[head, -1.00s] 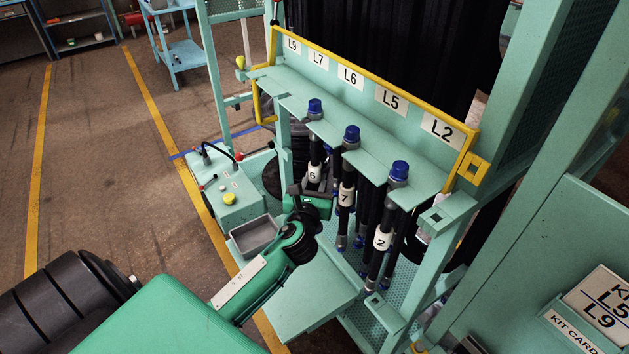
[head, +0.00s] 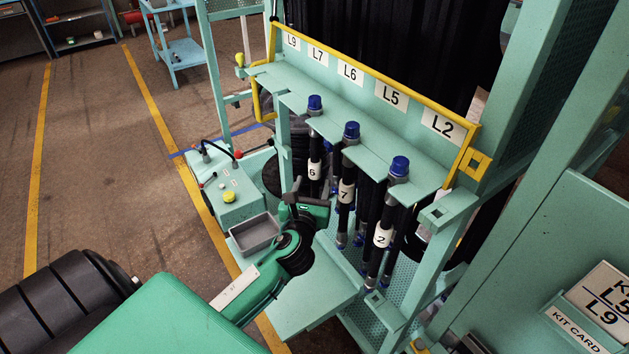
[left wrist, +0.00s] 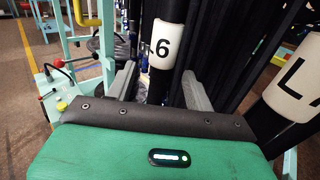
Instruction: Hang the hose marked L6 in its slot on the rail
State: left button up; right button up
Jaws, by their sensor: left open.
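The hose marked 6 (head: 314,171) hangs upright at the rail (head: 335,135). Its blue cap (head: 315,103) is above the rail edge, in the slot that looks in line with the L6 label (head: 350,73). My left gripper (head: 309,192) is open, just in front of this hose and below its white tag. In the left wrist view the hose's tag (left wrist: 162,46) shows above and between the two spread fingers (left wrist: 159,80), with a visible gap on each side. The hose's lower end is partly hidden behind the gripper. My right gripper is not in view.
Hose 7 (head: 346,191) and hose 2 (head: 382,235) hang to the right, close by. A yellow bar (head: 375,75) frames the rail labels. A grey bin (head: 256,234) and a control box (head: 232,200) stand at the left. Open floor lies farther left.

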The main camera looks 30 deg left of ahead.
pick_arm(q)
jog(key=b+v, duration=0.1)
jog(key=v, duration=0.9)
jog(key=shift+s+d+b, duration=0.15)
jog(key=shift+s+b, duration=0.1)
jog(key=shift+b, duration=0.15)
